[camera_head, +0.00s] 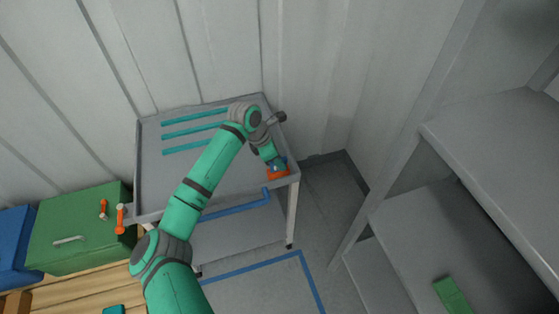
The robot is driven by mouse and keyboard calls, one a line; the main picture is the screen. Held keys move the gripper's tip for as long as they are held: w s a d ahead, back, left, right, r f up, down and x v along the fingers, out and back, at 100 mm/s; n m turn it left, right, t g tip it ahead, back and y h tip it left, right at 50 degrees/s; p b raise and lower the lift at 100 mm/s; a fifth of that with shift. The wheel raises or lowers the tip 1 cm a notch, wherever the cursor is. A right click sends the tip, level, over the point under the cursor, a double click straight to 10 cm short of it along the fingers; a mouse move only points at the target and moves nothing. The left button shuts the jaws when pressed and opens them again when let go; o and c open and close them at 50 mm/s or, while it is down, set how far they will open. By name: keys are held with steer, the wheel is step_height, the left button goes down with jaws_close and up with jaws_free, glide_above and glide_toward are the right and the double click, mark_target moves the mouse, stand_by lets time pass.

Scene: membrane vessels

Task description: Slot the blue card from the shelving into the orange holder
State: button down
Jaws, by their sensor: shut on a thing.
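The orange holder (279,174) sits at the near right corner of the grey cart top. My gripper (275,164) points down just above it and is shut on the blue card (280,160), of which only a small patch shows. The card is at the holder, but whether it is inside the slot or just above it is too small to tell. My wrist hides part of the card.
The grey cart (160,182) has several teal strips on its top. Grey shelving (500,150) stands at the right with a green object (452,296) on a lower level. A green case (75,230) and a blue one (14,245) are at the left. Corrugated walls close off the back.

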steer(key=shift+f, duration=0.2)
stand_by(0.6)
steer(key=c, duration=1.6)
jaws_free()
steer(key=v, duration=1)
steer(key=shift+a+r, duration=0.1)
steer(key=shift+r, duration=0.3)
steer(key=shift+s, duration=0.1)
